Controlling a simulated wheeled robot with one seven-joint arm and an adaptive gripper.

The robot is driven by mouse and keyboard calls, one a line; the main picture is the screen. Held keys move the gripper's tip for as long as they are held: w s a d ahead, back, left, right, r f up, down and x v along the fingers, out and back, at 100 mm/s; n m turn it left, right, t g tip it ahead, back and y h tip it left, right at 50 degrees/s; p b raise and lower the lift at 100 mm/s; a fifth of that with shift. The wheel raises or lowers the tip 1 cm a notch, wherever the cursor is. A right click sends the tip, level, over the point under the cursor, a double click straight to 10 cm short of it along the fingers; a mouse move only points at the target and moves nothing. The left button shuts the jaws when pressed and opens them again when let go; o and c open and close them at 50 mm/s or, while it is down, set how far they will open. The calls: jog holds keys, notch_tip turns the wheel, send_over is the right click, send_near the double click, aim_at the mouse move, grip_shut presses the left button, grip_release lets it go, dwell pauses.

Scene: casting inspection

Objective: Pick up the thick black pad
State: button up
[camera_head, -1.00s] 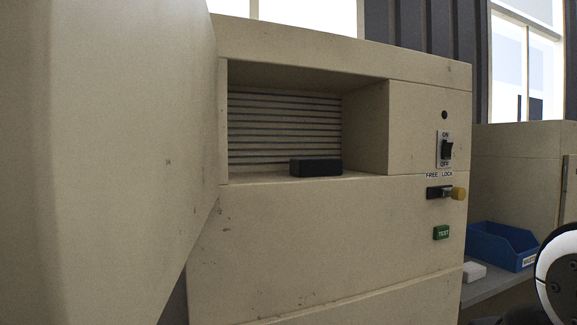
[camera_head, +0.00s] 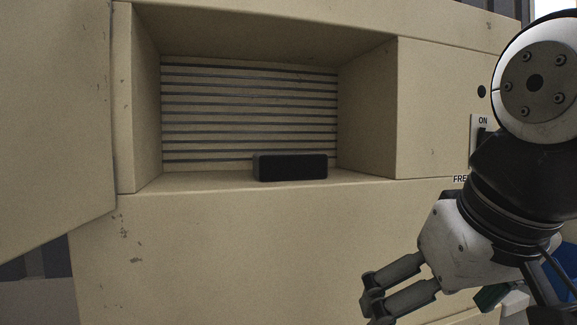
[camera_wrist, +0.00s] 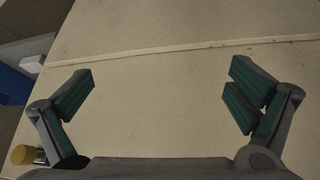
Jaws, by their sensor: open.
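The thick black pad (camera_head: 291,167) lies on the floor of an open recess in a beige cabinet, near the recess's front edge and right of its middle. It shows in full in the head view. My gripper (camera_wrist: 158,90) is open and empty, with its green-padded fingers wide apart in front of the cabinet's plain beige face. In the head view my gripper is at the lower right, below and to the right of the pad and well apart from it. The pad is not in the wrist view.
The recess (camera_head: 368,115) has side walls and a slatted back. An open beige door (camera_head: 55,110) stands at the left. A switch (camera_head: 483,135) on the right is partly hidden by my arm. A blue bin (camera_wrist: 14,84) and a yellow knob (camera_wrist: 22,154) show in the wrist view.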

jog(key=w+a+r+n, duration=0.1)
jog(key=w+a+r, duration=0.1)
jog(key=r, duration=0.3)
jog(key=w+a+r, duration=0.2)
jog(key=a+r, duration=0.1)
jog(key=r, duration=0.2)
jog(key=n+y, duration=0.1)
send_near(289, 156)
jog(key=s+d+f, duration=0.3)
jog(key=s+f, duration=0.2)
jog(key=shift+t, duration=0.3)
jog(key=w+a, duration=0.1)
jog(key=w, duration=0.2)
jog(key=w+a, duration=0.1)
jog(key=w, duration=0.2)
jog(key=w+a+p, duration=0.1)
jog(key=w, duration=0.2)
jog(key=shift+w+a+r, duration=0.1)
jog(key=shift+w+r, duration=0.05)
jog(key=shift+w, duration=0.25)
jog(key=shift+w+x, duration=0.25)
jog(key=shift+x, duration=2.5)
jog(key=shift+a+r, duration=0.1)
jog(key=shift+r, duration=0.15)
jog(key=c, duration=0.7)
